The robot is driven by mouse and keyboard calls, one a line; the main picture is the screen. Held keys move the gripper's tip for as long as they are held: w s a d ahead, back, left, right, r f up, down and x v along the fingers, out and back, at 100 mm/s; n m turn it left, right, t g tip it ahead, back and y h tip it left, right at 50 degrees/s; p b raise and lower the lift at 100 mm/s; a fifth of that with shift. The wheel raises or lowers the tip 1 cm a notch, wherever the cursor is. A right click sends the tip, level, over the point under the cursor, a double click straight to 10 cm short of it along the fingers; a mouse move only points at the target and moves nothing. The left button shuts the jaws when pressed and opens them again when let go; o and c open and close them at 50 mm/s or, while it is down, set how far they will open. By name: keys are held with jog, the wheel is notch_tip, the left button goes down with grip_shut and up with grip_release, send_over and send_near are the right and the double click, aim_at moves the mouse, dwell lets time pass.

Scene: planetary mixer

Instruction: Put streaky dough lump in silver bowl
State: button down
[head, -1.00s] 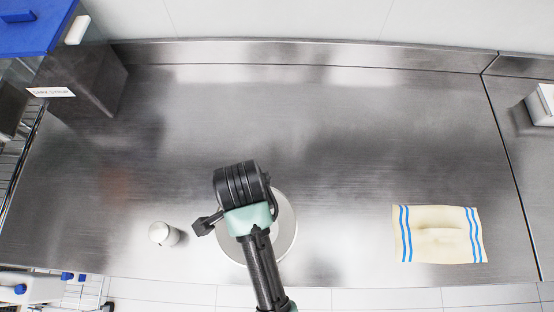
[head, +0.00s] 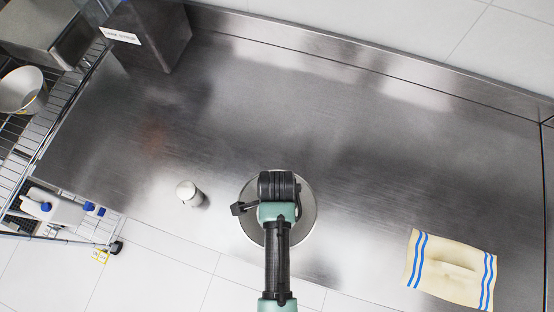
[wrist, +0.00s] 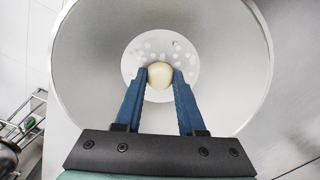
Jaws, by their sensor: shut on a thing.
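The streaky dough lump (wrist: 160,74) is a small, pale cream ball between the blue fingertips of my gripper (wrist: 160,79). The fingers are shut on it. In the wrist view, a wide round silver bowl (wrist: 88,52) lies below, with a pale, white-spotted disc at its bottom behind the lump. In the head view, the round silver bowl (head: 309,218) stands on the counter under my wrist, which hides much of it. My fingers and the lump are hidden there. The lump's height above the bowl's bottom cannot be told.
A small white jar (head: 188,193) stands left of the bowl. A cream cloth with blue stripes (head: 450,270) lies at the right. A wire rack (head: 80,115) at the left holds another metal bowl (head: 22,90). The steel counter (head: 370,150) behind the bowl is clear.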

jog(key=shift+f, duration=0.15)
jog(key=c, duration=0.5)
grip_release()
